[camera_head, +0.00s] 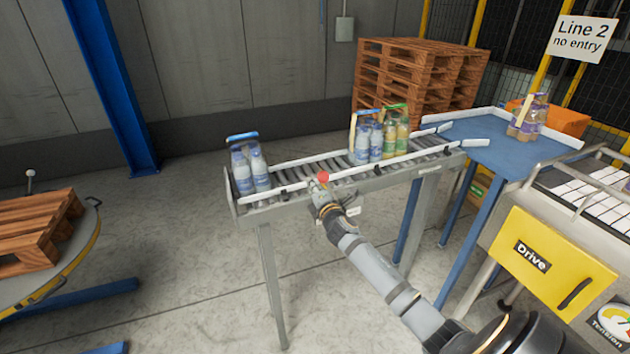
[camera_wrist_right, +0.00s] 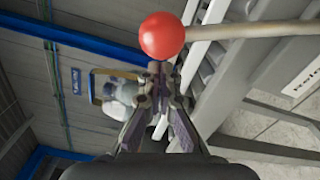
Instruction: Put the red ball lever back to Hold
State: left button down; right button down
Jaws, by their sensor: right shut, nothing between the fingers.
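The red ball (camera_head: 323,177) of the lever shows at the front side rail of the roller conveyor. In the right wrist view the red ball (camera_wrist_right: 162,36) sits just beyond my fingertips, with its pale rod (camera_wrist_right: 245,31) running off to the right. My right gripper (camera_head: 321,190) is at the conveyor's front edge, right beside the ball. In the wrist view its fingers (camera_wrist_right: 158,75) are shut with nothing between them. I cannot tell whether the fingertips touch the ball. My left gripper is not in view.
The roller conveyor (camera_head: 290,186) carries bottle packs (camera_head: 250,172) at its left end and more bottles (camera_head: 378,137) further right. A blue table (camera_head: 490,135) adjoins its right end. A yellow Drive panel (camera_head: 548,262) stands at right. A wooden pallet (camera_head: 38,228) lies at left.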

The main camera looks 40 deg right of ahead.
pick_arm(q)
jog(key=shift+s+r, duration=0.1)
pick_arm(e)
jog(key=shift+s+d+r, duration=0.15)
jog(key=shift+s+d, duration=0.2)
jog(key=shift+d, duration=0.05)
jog(key=shift+w, duration=0.1)
